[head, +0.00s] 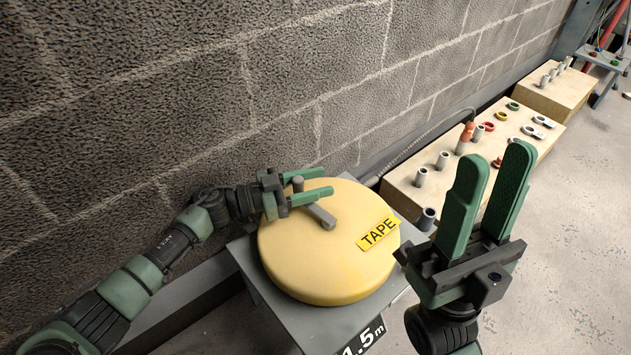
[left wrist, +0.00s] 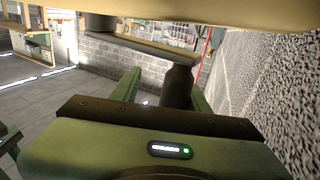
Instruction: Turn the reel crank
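The yellow round reel (head: 318,262) with a "TAPE" label lies flat on a grey stand. Its grey crank arm (head: 320,216) lies across the top, with an upright grey knob (head: 297,183) at its end. My left gripper (head: 312,184) is open, with its green fingers on either side of the knob. In the left wrist view the dark knob (left wrist: 178,86) stands between the fingers, close to the right one, with a clear gap to the left one. My right gripper (head: 496,160) is open and empty, raised to the right of the reel.
A grey block wall (head: 210,90) runs close behind the reel. A wooden block (head: 405,195) with grey pipe stubs and coloured rings stands to the right, and another wooden block (head: 548,98) is farther back. The floor (head: 590,220) at the right is clear.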

